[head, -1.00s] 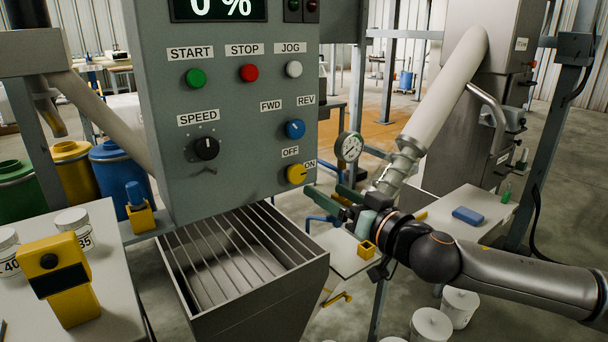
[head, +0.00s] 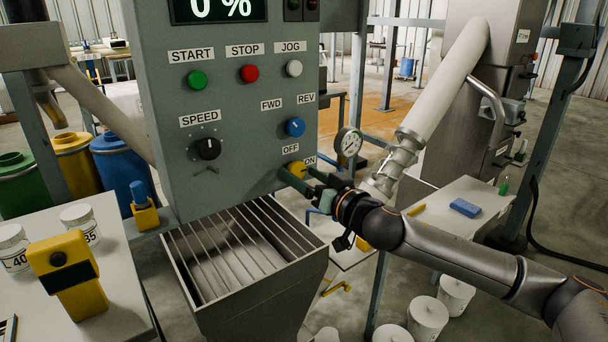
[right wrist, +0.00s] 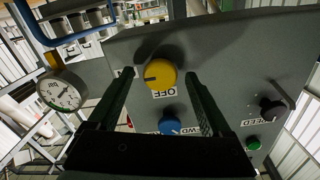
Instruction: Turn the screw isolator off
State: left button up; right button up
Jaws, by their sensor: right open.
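The isolator is a yellow round knob (head: 297,167) at the lower right corner of the grey control panel (head: 235,120), by the OFF and ON labels. My right gripper (head: 298,174) is open in front of it, its fingers partly covering the knob. In the right wrist view the knob (right wrist: 160,73) shows between the two spread fingertips (right wrist: 160,78), with a gap on both sides. The dark mark on the knob points left there, away from the OFF label and towards the side with the partly hidden second label. My left gripper is not in view.
A blue FWD/REV knob (head: 295,127) sits just above the isolator. A pressure gauge (head: 348,143) and slanted screw tube (head: 425,110) stand to the right. A grated hopper (head: 250,285) lies below the panel. A black SPEED knob (head: 208,148) is further left.

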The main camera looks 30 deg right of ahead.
jog(key=c, duration=0.3)
grip_shut()
dwell(0.3)
